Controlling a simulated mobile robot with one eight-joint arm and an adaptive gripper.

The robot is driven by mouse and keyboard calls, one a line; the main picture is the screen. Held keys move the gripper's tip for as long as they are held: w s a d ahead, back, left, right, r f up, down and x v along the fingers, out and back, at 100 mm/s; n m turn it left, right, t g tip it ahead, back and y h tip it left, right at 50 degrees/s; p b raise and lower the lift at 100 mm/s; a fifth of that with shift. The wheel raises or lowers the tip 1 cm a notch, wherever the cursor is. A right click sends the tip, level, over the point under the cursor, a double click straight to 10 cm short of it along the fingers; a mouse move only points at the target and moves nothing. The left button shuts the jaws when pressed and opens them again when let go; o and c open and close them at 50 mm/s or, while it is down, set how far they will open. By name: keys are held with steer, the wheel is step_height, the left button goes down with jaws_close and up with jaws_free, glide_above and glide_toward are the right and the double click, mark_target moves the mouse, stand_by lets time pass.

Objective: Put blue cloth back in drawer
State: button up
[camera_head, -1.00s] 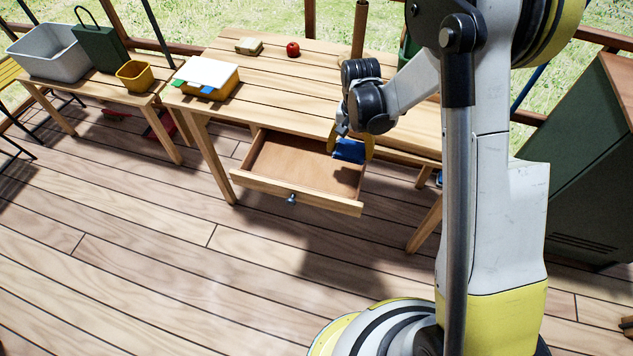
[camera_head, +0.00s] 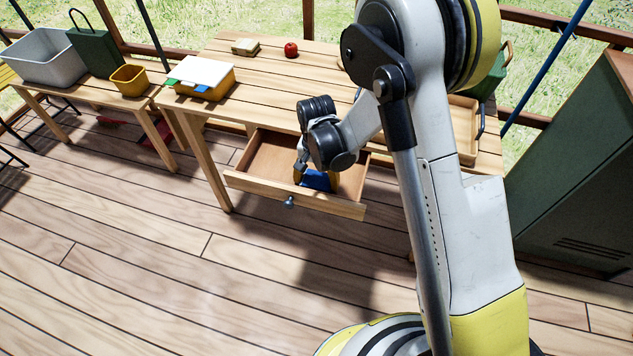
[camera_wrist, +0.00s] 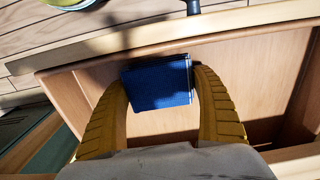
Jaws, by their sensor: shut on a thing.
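The blue cloth (camera_wrist: 158,85) is a folded rectangle held between the two yellow fingers of my gripper (camera_wrist: 160,100) in the wrist view. It also shows in the head view (camera_head: 316,181), partly hidden by my wrist. The wooden drawer (camera_head: 268,158) is pulled open under the table, and its inside looks otherwise bare where I can see it. My gripper (camera_head: 317,178) and the cloth are over or inside the right part of the drawer. Whether the cloth touches the drawer bottom I cannot tell.
The wooden table (camera_head: 290,90) carries a red apple (camera_head: 291,50), a small block (camera_head: 245,47) and a yellow box with a white top (camera_head: 203,75). A side bench at left holds a grey bin (camera_head: 50,55). A dark green cabinet (camera_head: 585,170) stands at right. Floor in front is clear.

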steer(key=o, duration=1.1)
steer(key=shift+f, duration=0.1)
step_height(320, 180, up, 12)
steer(key=p, duration=0.5)
steer(key=shift+r, duration=0.25)
step_height(320, 180, up, 10)
steer(key=n+t, duration=0.1)
steer(key=t, duration=0.1)
glide_above(317, 179)
steer(key=s+d, duration=0.2)
steer(key=d, duration=0.3)
steer(key=s+d+r+n+t, duration=0.2)
steer(key=s+d+r+t, duration=0.1)
steer(key=s+d+r, duration=0.45)
steer(key=s+d+r+n+t, duration=0.1)
steer(key=s+d+r+t, duration=0.1)
steer(key=s, duration=0.6)
steer(key=shift+s+d+r, duration=0.15)
steer(key=shift+d+r, duration=0.3)
steer(key=shift+r, duration=0.35)
